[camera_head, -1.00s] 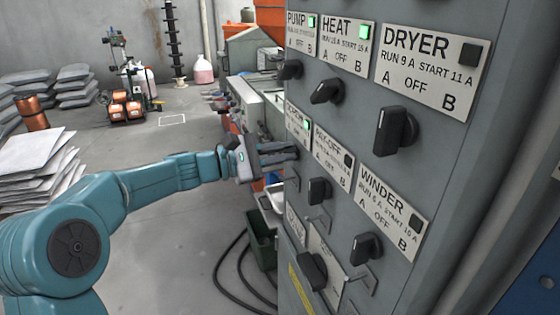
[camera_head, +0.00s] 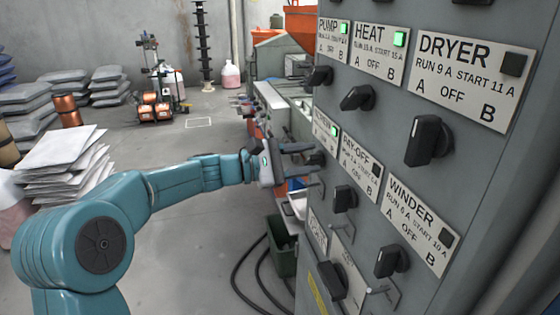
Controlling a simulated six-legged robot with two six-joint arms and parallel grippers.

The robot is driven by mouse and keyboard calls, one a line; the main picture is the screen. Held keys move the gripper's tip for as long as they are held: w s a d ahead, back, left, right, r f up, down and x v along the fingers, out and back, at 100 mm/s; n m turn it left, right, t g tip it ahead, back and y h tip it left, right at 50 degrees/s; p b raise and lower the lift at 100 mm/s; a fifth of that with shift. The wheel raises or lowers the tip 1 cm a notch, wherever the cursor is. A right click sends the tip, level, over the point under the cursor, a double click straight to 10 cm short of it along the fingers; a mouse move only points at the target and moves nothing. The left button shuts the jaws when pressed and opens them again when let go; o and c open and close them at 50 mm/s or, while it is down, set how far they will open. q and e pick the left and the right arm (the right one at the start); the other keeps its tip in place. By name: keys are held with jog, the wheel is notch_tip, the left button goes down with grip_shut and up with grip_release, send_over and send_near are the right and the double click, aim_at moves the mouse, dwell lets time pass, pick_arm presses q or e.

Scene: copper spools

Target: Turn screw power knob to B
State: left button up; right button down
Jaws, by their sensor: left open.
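My right gripper is not in view.
The PUMP knob (camera_head: 318,77), HEAT knob (camera_head: 356,97) and DRYER knob (camera_head: 427,141) are above. The PAY-OFF knob (camera_head: 344,198) and WINDER knob (camera_head: 391,261) are below right. A dark green bin (camera_head: 282,250) and black cables lie below my gripper. The floor at left centre is clear.

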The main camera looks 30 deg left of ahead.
pick_arm(q)
jog(key=b+v, duration=0.1)
jog(key=v, duration=1.4)
jog(key=shift+s+b, duration=0.2)
jog(key=shift+b, duration=0.1)
jog(key=shift+a, duration=0.15)
jog(key=w+d+f+m+g+y+p, duration=0.15)
jog(key=d+f+g, duration=0.3)
jog(key=f, duration=0.95)
jog(key=d+f+n+g+y+p, duration=0.1)
jog(key=d+f+g+y, duration=0.3)
jog(key=f, duration=1)
jog(key=s+d+f+m+g+y+p, duration=0.2)
jog(key=s+d+f+m+g, duration=0.2)
jog(key=s+d+f+m, duration=1.2)
jog(key=s+d+f, duration=0.2)
jog(key=s+f, duration=0.1)
jog(key=s, duration=0.1)
jog(key=shift+f+p, duration=0.35)
jog(key=shift+d+g+y, duration=0.1)
jog(key=shift+g+y, duration=0.15)
